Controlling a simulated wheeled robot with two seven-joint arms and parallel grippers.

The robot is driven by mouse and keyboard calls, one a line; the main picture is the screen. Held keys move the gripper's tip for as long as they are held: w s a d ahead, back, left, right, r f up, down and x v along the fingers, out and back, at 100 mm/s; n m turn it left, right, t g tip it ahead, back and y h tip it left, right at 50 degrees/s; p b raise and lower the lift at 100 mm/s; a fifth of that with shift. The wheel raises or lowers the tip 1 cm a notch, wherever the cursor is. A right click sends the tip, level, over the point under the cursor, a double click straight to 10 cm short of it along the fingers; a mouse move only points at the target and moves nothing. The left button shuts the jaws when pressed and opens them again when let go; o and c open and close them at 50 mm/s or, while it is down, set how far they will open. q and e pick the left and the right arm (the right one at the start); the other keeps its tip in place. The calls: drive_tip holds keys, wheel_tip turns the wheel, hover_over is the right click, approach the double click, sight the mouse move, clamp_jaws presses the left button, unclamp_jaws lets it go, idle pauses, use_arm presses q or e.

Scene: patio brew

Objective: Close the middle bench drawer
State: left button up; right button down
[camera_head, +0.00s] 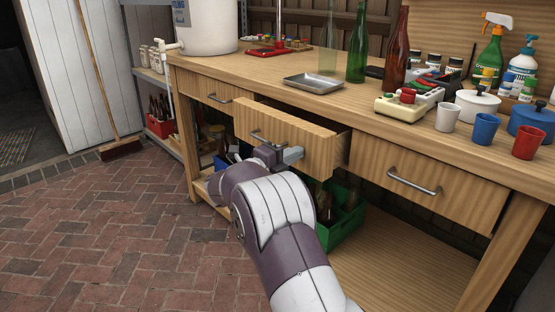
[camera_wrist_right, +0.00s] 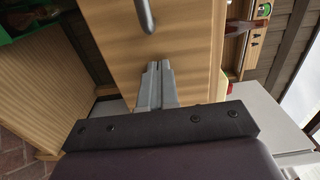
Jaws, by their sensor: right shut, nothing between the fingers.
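The middle bench drawer (camera_head: 300,138) stands partly open, sticking out from the wooden bench. Its wooden front also shows in the right wrist view (camera_wrist_right: 180,30). It has a metal handle (camera_wrist_right: 146,14), which is partly behind my gripper in the head view. My right gripper (camera_head: 290,152) is shut and empty, at the lower part of the drawer front. In the right wrist view its fingertips (camera_wrist_right: 156,66) point at the front, beside the handle; I cannot tell whether they touch it. My left gripper is not in view.
The left drawer (camera_head: 212,94) and right drawer (camera_head: 430,178) look shut. Bottles, a metal tray (camera_head: 313,83), cups and pots stand on the bench top. A green crate (camera_head: 345,222) with bottles sits on the lower shelf.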

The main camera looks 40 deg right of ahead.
drive_tip(key=d, duration=0.3)
drive_tip(key=d+p, duration=0.1)
drive_tip(key=d, duration=0.5)
drive_tip(key=shift+w+d+p, duration=0.15)
drive_tip(key=shift+w+p, duration=0.15)
drive_tip(key=shift+w, duration=0.1)
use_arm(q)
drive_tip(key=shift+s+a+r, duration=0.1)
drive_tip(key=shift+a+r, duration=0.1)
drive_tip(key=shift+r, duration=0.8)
use_arm(e)
drive_tip(key=shift+r, duration=0.25)
